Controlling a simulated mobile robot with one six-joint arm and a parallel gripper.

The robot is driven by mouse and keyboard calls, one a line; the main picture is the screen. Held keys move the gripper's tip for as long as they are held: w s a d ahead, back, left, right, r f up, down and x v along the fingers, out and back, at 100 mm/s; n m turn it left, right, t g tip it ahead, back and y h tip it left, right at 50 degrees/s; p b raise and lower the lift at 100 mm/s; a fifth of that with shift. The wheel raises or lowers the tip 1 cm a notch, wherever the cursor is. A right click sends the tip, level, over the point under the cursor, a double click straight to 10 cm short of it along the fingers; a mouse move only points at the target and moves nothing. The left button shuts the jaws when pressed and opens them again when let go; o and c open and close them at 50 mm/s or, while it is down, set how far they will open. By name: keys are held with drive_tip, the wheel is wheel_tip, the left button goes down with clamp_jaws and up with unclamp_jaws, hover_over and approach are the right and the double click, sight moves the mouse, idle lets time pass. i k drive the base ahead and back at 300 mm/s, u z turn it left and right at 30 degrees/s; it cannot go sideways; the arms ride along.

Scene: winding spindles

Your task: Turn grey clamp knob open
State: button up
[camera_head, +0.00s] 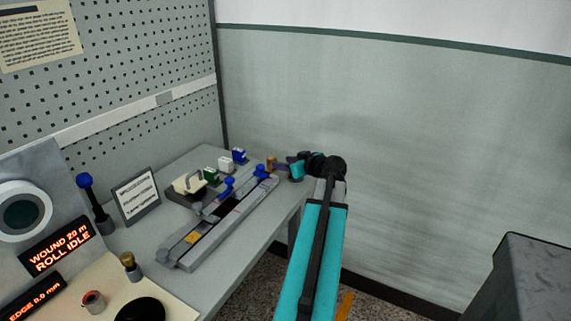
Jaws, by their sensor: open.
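No grey clamp knob can be made out clearly; it may be hidden or too small to tell. A long grey rail fixture (205,243) lies on the bench, with blue knobs (227,184) along its back side and another blue knob (261,171) near its far end. My gripper (281,167) is at the far right end of this fixture, beside a small brass-coloured post (271,161). The gripper is small and partly hidden by my wrist. It looks open, and I see nothing held in it. Whether it touches the post cannot be told.
Green, white and blue small blocks (226,164) stand behind the fixture. A pegboard (150,70) backs the bench. A dark grey cabinet (525,275) stands lower right.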

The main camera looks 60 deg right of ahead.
sight(197, 206)
drive_tip(key=k, duration=1)
